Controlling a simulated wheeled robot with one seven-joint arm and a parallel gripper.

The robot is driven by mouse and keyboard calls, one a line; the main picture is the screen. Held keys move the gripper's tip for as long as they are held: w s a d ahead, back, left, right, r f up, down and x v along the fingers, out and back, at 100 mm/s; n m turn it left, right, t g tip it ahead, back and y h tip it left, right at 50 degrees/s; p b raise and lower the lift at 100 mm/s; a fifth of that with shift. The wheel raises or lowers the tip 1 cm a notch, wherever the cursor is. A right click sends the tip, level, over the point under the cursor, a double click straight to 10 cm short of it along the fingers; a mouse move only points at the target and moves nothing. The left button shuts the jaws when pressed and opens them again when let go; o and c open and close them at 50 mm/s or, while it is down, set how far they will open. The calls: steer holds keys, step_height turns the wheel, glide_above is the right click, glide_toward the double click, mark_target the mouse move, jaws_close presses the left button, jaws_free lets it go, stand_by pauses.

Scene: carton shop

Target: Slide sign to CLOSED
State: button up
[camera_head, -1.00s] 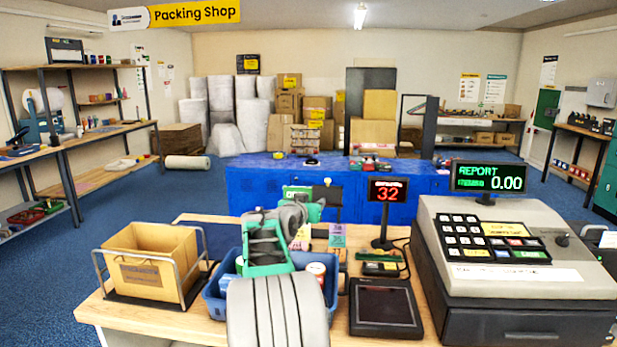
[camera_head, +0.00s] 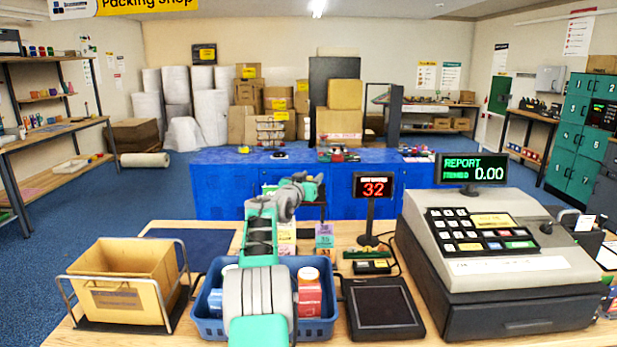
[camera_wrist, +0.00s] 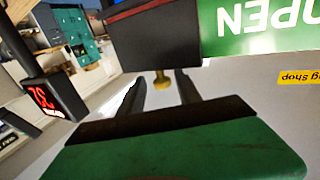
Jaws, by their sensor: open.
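The sign shows in the wrist view as a green panel (camera_wrist: 262,28) with white letters reading OPEN upside down, cut off at the right edge. Beside it is a dark sliding cover (camera_wrist: 158,42) with a yellow knob (camera_wrist: 162,80) below it. My gripper (camera_wrist: 159,84) is open, its two dark fingers on either side of the knob, apart from each other. Whether they touch the knob cannot be told. In the head view my gripper (camera_head: 306,181) is small beyond the counter, and the sign (camera_head: 268,189) is mostly hidden behind my arm.
A blue basket (camera_head: 208,325) with bottles and boxes stands under my arm. A wire rack with a carton (camera_head: 125,270) is at left. A black tablet (camera_head: 383,303), red number display (camera_head: 374,187) and cash register (camera_head: 500,260) stand at right. The number display (camera_wrist: 50,98) is near my gripper at left.

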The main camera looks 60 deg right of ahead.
steer(key=shift+w, duration=0.1)
steer(key=c, duration=0.6)
jaws_close()
steer(key=shift+f, duration=0.1)
stand_by(0.7)
